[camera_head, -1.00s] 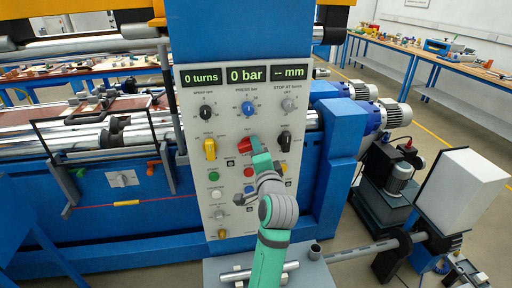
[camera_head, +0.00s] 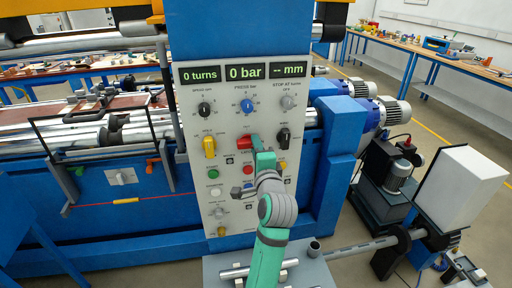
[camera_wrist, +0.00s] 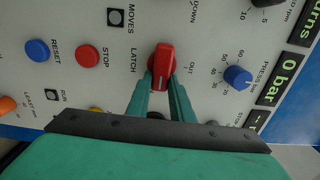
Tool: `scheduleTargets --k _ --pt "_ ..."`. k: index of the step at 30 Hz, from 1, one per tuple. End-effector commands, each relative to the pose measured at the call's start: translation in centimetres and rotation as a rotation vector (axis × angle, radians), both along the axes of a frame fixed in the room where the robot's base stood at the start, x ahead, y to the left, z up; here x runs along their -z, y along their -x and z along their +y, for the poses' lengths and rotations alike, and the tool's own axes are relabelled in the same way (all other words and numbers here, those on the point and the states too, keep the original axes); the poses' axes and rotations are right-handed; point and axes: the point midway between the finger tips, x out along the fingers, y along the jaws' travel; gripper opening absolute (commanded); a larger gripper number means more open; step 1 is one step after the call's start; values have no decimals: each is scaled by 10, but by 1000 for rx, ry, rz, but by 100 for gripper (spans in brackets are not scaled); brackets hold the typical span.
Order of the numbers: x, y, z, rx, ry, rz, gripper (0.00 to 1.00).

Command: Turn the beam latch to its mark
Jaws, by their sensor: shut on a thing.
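The beam latch knob is a red handle on the grey control panel. In the wrist view the red latch knob (camera_wrist: 163,62) stands between the fingertips, with "LATCH" on its left and "OUT" on its right. The same knob shows in the head view (camera_head: 243,142), partly hidden by my gripper. My gripper (camera_wrist: 162,82) has its two green fingers closed against the knob's sides. In the head view my gripper (camera_head: 256,148) reaches the panel from below. The fingers and knob hide part of the marks around it.
Close around are a yellow selector (camera_head: 209,147), a black selector (camera_head: 284,138), a blue press knob (camera_head: 248,106) and a red stop button (camera_wrist: 88,55). The displays read 0 turns, 0 bar and -- mm. A grey shelf (camera_head: 215,271) lies below the panel.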

Motion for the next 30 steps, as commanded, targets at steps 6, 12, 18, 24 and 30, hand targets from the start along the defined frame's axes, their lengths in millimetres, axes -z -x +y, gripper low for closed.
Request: scheduleTargets --k 6,12,18,24,30 --pt "2 0 0 0 0 4 39" --pt "1 1 0 0 1 2 39" --pt "1 19 -6 1 2 2 39" --pt "1 55 -17 2 1 1 39" --pt "2 87 -26 1 2 3 39"
